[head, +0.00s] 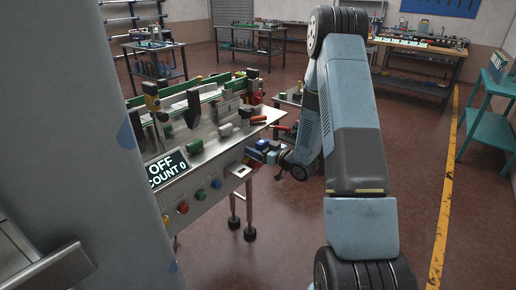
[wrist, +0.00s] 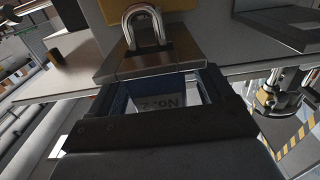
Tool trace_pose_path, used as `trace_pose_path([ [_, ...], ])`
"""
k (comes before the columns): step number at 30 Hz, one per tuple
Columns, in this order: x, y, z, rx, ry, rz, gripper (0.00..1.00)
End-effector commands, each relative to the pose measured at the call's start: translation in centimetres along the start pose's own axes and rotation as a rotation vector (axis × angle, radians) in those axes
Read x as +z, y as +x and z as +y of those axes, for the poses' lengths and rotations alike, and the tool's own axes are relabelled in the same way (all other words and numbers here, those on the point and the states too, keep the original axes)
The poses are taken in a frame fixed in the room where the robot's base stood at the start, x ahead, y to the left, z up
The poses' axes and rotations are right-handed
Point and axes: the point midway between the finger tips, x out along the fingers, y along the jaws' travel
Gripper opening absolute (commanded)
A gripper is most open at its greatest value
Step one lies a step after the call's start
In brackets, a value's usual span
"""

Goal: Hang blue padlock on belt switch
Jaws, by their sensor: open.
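The blue padlock (wrist: 165,86) is in the middle of the wrist view. Its silver shackle (wrist: 145,22) points up the picture, in front of a yellow surface. A pale label reading "No. 2" shows upside down between dark blue sides. My gripper (head: 268,154) is open at the machine's near right end, with a small blue part at it. The padlock is in front of the gripper's dark body in the wrist view; finger contact is unclear. I cannot tell which part is the belt switch, or whether the shackle passes through anything.
The conveyor machine (head: 207,150) carries a display (head: 167,168) reading "OFF COUNT 0". Red, green and blue buttons sit on its front. A pale square bracket (head: 238,171) juts out near my gripper. Workbenches stand farther back; open floor lies right of my arm.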

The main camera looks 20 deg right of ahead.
Motion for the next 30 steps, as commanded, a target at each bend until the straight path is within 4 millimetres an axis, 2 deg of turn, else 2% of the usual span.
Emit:
trace_pose_path([
  [5, 0.0, -0.1, 0.0, 0.0, 0.0, 0.0, 0.81],
  [10, 0.0, -1.4, 0.1, 0.001, -0.001, -0.001, 0.81],
  [24, 0.1, -10.3, 0.1, 0.003, 0.001, 0.0, 0.81],
  [30, 0.1, -12.8, 0.1, 0.003, 0.001, -0.001, 0.81],
])
